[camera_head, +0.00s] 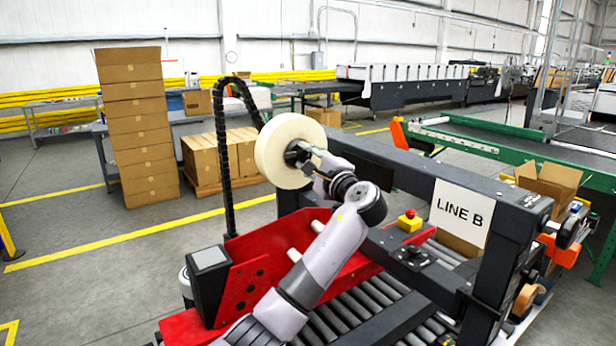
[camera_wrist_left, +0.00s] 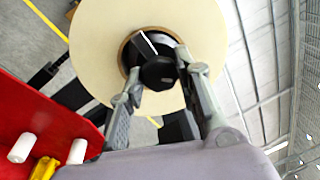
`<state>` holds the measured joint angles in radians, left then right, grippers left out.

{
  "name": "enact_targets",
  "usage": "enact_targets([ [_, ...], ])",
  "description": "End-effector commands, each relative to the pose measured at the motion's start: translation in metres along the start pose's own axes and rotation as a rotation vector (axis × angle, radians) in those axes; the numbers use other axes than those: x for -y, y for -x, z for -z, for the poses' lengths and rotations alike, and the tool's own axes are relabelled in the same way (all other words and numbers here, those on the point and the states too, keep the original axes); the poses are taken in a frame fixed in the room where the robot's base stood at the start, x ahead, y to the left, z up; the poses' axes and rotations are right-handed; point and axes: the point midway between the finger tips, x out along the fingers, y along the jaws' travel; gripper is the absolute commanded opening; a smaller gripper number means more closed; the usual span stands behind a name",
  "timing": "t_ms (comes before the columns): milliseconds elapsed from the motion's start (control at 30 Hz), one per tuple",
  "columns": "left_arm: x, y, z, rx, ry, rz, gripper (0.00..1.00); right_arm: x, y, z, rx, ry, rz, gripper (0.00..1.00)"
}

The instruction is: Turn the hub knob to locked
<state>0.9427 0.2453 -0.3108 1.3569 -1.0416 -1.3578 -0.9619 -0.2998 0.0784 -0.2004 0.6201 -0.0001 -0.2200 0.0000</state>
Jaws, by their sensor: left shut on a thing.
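The hub knob (camera_wrist_left: 158,73) is black and sits in the middle of a large cream tape roll (camera_wrist_left: 88,50). A white line shows on the black hub beside the knob. In the head view the tape roll (camera_head: 273,150) stands upright, and the knob is partly hidden by the gripper. My left gripper (camera_head: 303,156) reaches the hub from the right. In the left wrist view, the fingers of my left gripper (camera_wrist_left: 163,78) lie on both sides of the knob and are shut on it. I cannot read any locked mark. My right gripper is not in view.
A red machine frame (camera_head: 262,268) with pale rollers lies below the roll. A black cable chain (camera_head: 223,150) rises behind it. A dark beam with a LINE B sign (camera_head: 460,213) and a red stop button (camera_head: 410,220) stand to the right. Stacked cartons (camera_head: 135,125) stand at the left.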

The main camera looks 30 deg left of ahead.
Motion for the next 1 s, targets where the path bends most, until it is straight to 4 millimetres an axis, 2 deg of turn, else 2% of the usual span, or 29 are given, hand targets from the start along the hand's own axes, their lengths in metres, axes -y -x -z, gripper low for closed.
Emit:
enact_targets([
  [33,-0.008,0.002,0.004,0.004,0.045,-0.001,0.03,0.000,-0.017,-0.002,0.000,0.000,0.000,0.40],
  [500,-0.007,0.001,0.004,0.060,0.477,0.025,0.03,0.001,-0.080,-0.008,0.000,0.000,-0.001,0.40],
  [700,-0.005,0.001,0.004,0.078,0.625,0.034,0.03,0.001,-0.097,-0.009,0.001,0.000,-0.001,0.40],
  [1000,-0.003,0.001,0.004,0.096,0.764,0.043,0.03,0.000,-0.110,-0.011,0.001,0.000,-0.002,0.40],
])
